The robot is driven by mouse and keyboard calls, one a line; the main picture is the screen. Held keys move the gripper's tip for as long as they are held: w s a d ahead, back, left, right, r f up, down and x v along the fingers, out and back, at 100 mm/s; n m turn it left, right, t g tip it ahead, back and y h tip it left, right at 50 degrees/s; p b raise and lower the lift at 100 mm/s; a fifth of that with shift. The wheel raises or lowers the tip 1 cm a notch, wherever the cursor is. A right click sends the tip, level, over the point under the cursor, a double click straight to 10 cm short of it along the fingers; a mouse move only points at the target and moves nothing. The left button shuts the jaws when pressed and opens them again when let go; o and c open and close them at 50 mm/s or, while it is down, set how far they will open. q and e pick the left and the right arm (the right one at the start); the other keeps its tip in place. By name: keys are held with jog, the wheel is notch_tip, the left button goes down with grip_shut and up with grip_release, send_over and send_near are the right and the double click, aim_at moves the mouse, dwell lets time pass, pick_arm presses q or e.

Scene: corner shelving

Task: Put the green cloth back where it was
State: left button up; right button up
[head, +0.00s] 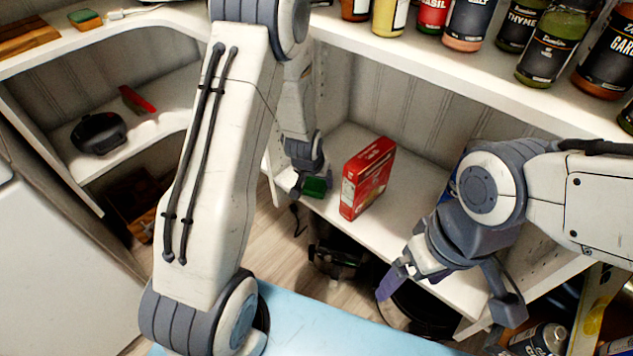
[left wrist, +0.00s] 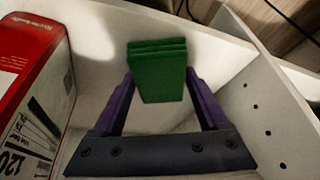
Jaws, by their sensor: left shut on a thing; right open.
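The green cloth (head: 314,187) is a small folded block over the front left part of the middle white shelf (head: 352,213), left of a red box. My left gripper (head: 303,186) is shut on it. In the left wrist view the folded cloth (left wrist: 160,70) sits between the two purple fingers (left wrist: 160,98), its layers showing at the top edge. I cannot tell whether the cloth touches the shelf. My right gripper (head: 398,277) is open at the shelf's front edge, to the right, with no object seen in it.
The red box (head: 367,178) stands upright close to the cloth; it also shows in the left wrist view (left wrist: 30,80). Bottles and jars (head: 548,48) line the upper shelf. Dark items stand below the shelf. A black object (head: 98,132) is on the left shelf.

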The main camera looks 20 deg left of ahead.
pick_arm(q)
jog(key=shift+r, duration=0.1)
jog(key=o, duration=1.1)
jog(key=p+v, duration=0.4)
jog(key=v, duration=0.8)
jog(key=shift+r, duration=0.1)
